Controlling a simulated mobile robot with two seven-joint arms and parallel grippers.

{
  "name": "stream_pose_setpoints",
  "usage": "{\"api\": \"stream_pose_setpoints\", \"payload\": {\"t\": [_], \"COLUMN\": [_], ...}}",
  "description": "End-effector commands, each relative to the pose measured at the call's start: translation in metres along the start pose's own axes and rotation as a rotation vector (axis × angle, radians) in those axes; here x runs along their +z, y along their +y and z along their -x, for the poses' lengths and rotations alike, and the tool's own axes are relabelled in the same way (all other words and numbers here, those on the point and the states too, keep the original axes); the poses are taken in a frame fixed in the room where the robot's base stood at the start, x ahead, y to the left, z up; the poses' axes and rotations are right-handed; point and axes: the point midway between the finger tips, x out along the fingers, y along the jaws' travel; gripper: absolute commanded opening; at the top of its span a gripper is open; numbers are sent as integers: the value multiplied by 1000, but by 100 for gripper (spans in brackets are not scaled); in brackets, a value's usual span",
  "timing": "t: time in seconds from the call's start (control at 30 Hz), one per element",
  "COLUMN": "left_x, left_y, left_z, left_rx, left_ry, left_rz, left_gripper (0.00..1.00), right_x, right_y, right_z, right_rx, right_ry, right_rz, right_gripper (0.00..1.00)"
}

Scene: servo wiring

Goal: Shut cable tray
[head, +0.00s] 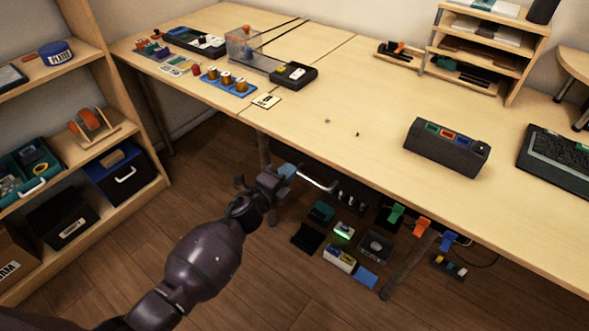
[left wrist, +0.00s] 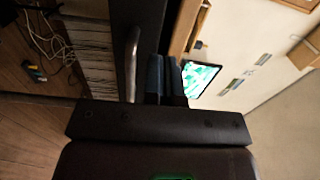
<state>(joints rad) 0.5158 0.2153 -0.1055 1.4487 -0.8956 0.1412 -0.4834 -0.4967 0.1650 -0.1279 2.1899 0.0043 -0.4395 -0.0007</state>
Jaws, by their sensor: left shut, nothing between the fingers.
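The cable tray (left wrist: 146,25) looks like a dark panel beneath the desk in the left wrist view, with a curved silver handle (left wrist: 131,62). The handle also shows in the head view (head: 320,184), under the desk's front edge. My left gripper (head: 287,171) is beside the handle, at the desk edge. Its blue fingertips (left wrist: 167,76) are together and empty, close to the dark panel; I cannot tell whether they touch it. Most of the tray is hidden by the desktop, and how far it stands open is unclear. My right gripper is not in view.
The desk (head: 350,120) overhangs this area. Green (head: 395,215), orange (head: 421,227) and blue (head: 447,241) clips stand by its front edge. Several small items lie below. Loose cables (left wrist: 45,40) show in the wrist view.

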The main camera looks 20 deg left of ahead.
Motion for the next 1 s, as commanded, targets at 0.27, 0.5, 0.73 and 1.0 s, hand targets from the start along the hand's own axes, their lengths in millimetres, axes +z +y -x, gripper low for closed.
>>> {"api": "stream_pose_setpoints", "payload": {"t": [0.27, 0.5, 0.73, 1.0], "left_x": [0, 0, -1, 1], "left_y": [-1, 1, 1, 3], "left_z": [51, 82, 92, 93], "left_rx": [1, 3, 3, 9], "left_ry": [-1, -1, 0, -10], "left_rz": [-1, 1, 1, 32], "left_gripper": [0, 0, 0, 0], "right_x": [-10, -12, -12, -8], "right_y": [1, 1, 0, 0], "right_z": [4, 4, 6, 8], "right_rx": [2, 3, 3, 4], "right_ry": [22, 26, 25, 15], "right_rz": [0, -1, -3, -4], "right_gripper": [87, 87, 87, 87]}}
